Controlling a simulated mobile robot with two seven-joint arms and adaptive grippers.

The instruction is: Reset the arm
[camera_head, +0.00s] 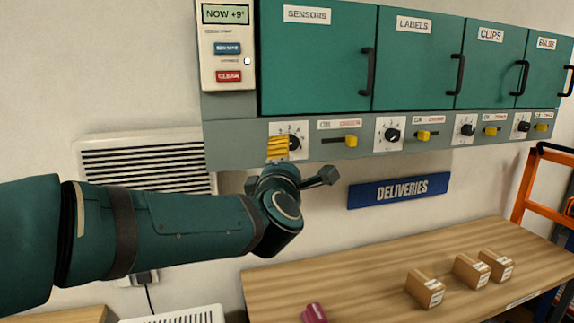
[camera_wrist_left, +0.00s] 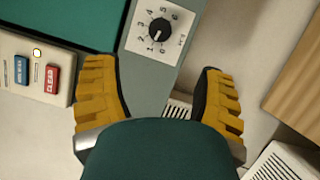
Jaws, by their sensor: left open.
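My left arm comes in from the left in the head view, stretched across the wall below the cabinets. Its gripper (camera_head: 278,147) shows yellow fingers in front of the panel strip, beside the first dial (camera_head: 294,142) under the SENSORS door. In the left wrist view the two yellow fingers of the gripper (camera_wrist_left: 163,95) are spread wide apart with nothing between them. The numbered dial (camera_wrist_left: 159,30) lies beyond the fingertips there, apart from them. My right gripper is not in view.
A control box with a blue button (camera_head: 228,48) and a red CLEAR button (camera_head: 228,76) hangs left of the green SENSORS door (camera_head: 315,62). Yellow sliders (camera_head: 351,140) line the strip. Below, a wooden table (camera_head: 350,285) holds small cardboard boxes (camera_head: 425,288) and a magenta object (camera_head: 315,313).

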